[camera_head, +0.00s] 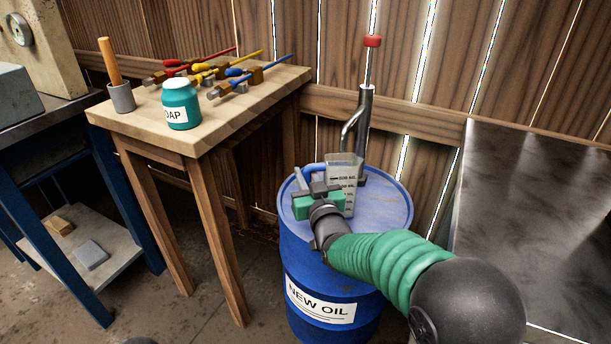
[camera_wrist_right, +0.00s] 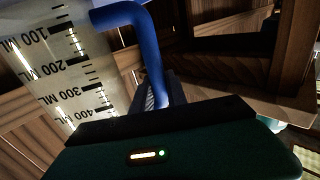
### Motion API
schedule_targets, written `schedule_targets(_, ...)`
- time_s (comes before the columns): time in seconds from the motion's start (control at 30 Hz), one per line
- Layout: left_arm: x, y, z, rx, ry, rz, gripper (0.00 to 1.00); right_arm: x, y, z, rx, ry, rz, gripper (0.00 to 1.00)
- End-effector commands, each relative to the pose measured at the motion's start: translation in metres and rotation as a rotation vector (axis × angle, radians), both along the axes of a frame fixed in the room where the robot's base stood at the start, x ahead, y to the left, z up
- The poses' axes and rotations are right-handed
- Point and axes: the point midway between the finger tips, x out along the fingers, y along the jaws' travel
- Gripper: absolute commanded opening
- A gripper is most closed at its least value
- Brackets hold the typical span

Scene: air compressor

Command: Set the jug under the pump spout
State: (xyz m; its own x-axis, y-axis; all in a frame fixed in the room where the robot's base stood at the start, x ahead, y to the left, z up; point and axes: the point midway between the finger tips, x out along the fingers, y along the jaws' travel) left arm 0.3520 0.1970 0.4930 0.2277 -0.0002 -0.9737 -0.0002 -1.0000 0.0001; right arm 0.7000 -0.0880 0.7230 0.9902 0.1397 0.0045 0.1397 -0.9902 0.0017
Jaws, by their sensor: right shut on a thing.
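The jug (camera_head: 343,172) is a clear measuring jug with dark ML markings and a blue handle. It looks upright over the blue drum's top, just below the curved pump spout (camera_head: 348,130) in the head view. I cannot tell whether its base rests on the lid. My right gripper (camera_head: 320,188) is shut on the jug's handle (camera_wrist_right: 153,60), left of the jug's body. The jug's marked wall also shows in the right wrist view (camera_wrist_right: 68,65). The gripper hides part of the handle and the jug's lower side. My left gripper is not in view.
The pump (camera_head: 365,100), with a red knob, stands at the back of the blue oil drum (camera_head: 385,215). A wooden table (camera_head: 225,115) with soap, a cup and several tools stands left. A metal sheet (camera_head: 535,225) is at the right. The plank wall is close behind.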

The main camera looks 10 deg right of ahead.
Motion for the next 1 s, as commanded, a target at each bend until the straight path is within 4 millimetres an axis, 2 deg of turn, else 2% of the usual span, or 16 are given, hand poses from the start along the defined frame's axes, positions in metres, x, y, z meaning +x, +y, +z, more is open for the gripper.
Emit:
schedule_targets(0.47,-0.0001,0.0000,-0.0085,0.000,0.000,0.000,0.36,0.0000,0.0000,-0.0104,0.000,-0.001,0.000,0.00)
schedule_targets(0.5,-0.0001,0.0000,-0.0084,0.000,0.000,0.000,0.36,0.0000,0.0000,-0.0104,0.000,-0.001,0.000,0.20)
schedule_targets(0.7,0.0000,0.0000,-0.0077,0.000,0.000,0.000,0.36,0.0000,0.0000,-0.0099,0.000,0.000,0.000,0.44)
schedule_targets(1.0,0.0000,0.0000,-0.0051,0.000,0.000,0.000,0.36,-0.0039,-0.0006,-0.0093,0.000,0.002,0.000,0.44)
